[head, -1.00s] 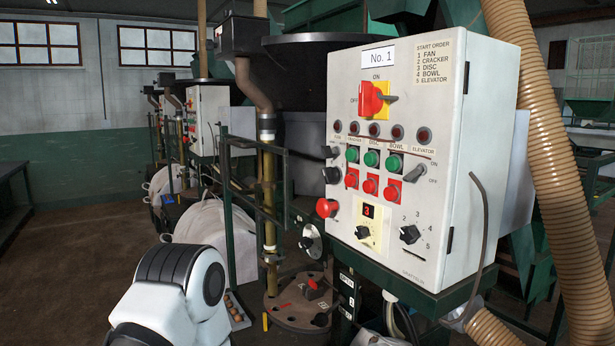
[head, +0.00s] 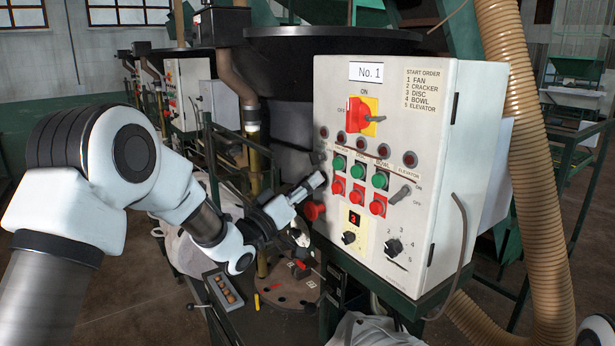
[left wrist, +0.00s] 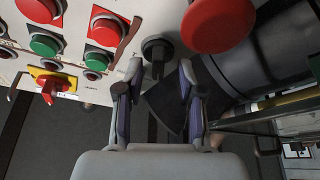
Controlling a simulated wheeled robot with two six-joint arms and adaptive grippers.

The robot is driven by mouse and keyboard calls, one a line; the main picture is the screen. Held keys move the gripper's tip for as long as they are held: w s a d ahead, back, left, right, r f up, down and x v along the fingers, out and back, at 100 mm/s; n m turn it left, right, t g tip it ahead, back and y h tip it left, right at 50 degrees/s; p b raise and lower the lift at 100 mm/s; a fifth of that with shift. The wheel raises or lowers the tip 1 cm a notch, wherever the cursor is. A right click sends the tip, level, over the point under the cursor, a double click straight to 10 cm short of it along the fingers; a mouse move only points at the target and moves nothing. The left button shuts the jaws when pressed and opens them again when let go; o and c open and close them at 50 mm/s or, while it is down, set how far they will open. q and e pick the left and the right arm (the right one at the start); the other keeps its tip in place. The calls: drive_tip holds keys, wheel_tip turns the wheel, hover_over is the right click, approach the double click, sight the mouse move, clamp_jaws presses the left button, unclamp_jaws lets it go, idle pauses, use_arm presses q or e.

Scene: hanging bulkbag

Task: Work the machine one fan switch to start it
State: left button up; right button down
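The machine one control panel (head: 385,250) is a white box labelled No. 1, with FAN first in its start order list. A black knob (left wrist: 157,47) lies just ahead, in line with the gap between the fingertips. I cannot tell whether the fingers touch it. The fan lamp (head: 324,132) is dark red. My right gripper is out of view.
A red mushroom button (head: 314,210) sits close below my left gripper; it looks large in the left wrist view (left wrist: 218,25). Green and red buttons (head: 358,172) lie just right. A ribbed hose (head: 535,150) hangs right of the panel. A vertical pipe (head: 252,130) stands behind my arm.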

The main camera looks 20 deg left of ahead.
use_arm(q)
drive_tip(key=shift+s+d+r, duration=0.1)
drive_tip(key=shift+d, duration=0.05)
clamp_jaws()
drive_tip(key=shift+m+g+h+b, duration=1)
drive_tip(key=shift+m+b, duration=1.1)
drive_tip(key=shift+m, duration=0.75)
drive_tip(key=shift+m+g+h+b, duration=0.75)
drive_tip(key=shift+m+h+b, duration=0.6)
drive_tip(key=shift+m+b, duration=1.2)
drive_tip(key=shift+m+g+h+b, duration=1)
drive_tip(key=shift+m+b, duration=0.7)
drive_tip(key=shift+m, duration=1.8)
unclamp_jaws()
